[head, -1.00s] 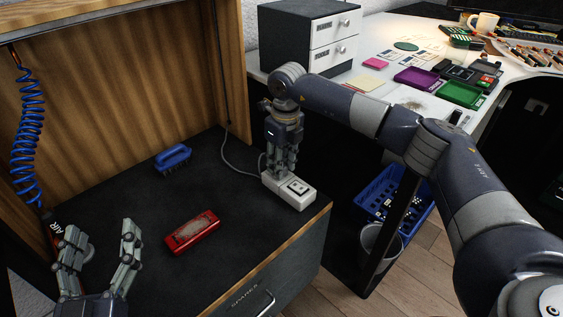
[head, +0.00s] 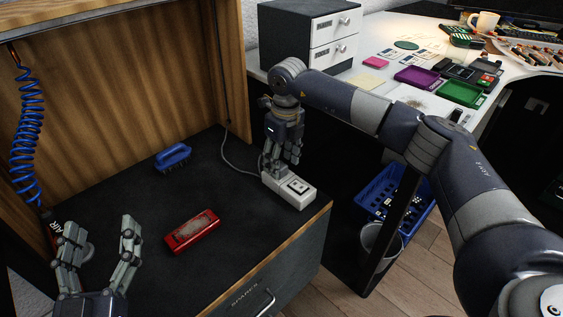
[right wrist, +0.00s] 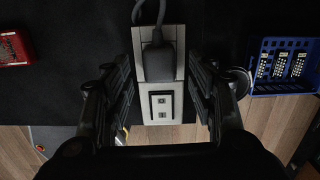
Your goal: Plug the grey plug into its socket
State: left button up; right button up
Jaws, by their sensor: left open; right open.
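The grey plug (right wrist: 159,62) sits on the far part of the white socket block (right wrist: 160,138) in the right wrist view, with its cord running away from it. It appears seated upright in the far outlet; its prongs are hidden. The block also shows in the head view (head: 300,192). My right gripper (head: 279,168) is just above the block, pointing down, and hides the plug in the head view. In the right wrist view its open fingers stand on both sides of the block, apart from the plug. My left gripper (head: 98,236) is open and empty at the lower left.
A red box (head: 192,233) and a blue brush (head: 173,158) lie on the dark bench top (head: 120,207). A grey cord (head: 228,163) runs from the wooden back panel towards the block. A blue crate (head: 376,202) is beyond the bench's right edge.

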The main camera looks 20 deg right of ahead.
notch_tip(320, 180, up, 11)
jog(key=shift+s+d, duration=0.15)
jog(key=shift+s, duration=0.25)
jog(key=shift+f, duration=0.1)
